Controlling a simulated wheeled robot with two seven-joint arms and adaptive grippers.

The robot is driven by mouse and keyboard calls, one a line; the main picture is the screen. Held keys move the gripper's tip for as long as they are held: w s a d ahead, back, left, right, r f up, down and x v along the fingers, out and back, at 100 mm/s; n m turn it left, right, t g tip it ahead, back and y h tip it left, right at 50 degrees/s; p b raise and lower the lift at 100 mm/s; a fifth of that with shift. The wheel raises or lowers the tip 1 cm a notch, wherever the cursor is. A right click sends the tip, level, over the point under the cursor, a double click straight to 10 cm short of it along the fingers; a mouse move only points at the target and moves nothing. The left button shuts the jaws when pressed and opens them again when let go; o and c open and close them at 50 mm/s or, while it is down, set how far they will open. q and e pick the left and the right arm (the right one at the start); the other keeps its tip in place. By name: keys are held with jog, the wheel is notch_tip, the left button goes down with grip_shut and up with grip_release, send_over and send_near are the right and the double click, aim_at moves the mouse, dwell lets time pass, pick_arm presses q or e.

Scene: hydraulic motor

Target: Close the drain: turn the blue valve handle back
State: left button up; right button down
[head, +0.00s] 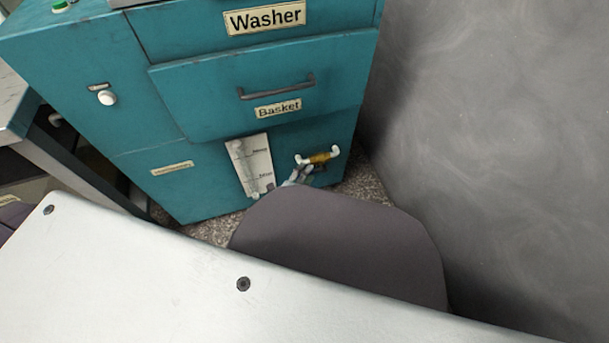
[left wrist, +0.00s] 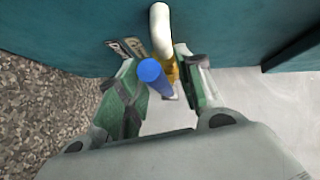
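The blue valve handle (left wrist: 152,76) shows in the left wrist view, pointing toward the camera. It sits on a brass-yellow drain valve (left wrist: 172,66) with a white pipe (left wrist: 160,28) above. In the head view the yellow valve (head: 320,158) is low on the front of the teal washer (head: 220,168); the blue handle cannot be made out there. My left gripper (left wrist: 155,90) is open, its green-grey fingers on either side of the handle with visible gaps. In the head view my left gripper (head: 299,175) is just below left of the valve, partly hidden. My right gripper is not in view.
A white level gauge (head: 251,165) is on the washer, left of the valve. The basket drawer (head: 262,85) with its grey handle is above. A grey wall (head: 490,130) stands on the right. Speckled floor (left wrist: 45,115) shows below the washer.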

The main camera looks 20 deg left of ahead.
pick_arm(q)
jog(key=shift+c, duration=0.2)
grip_shut()
dwell(0.5)
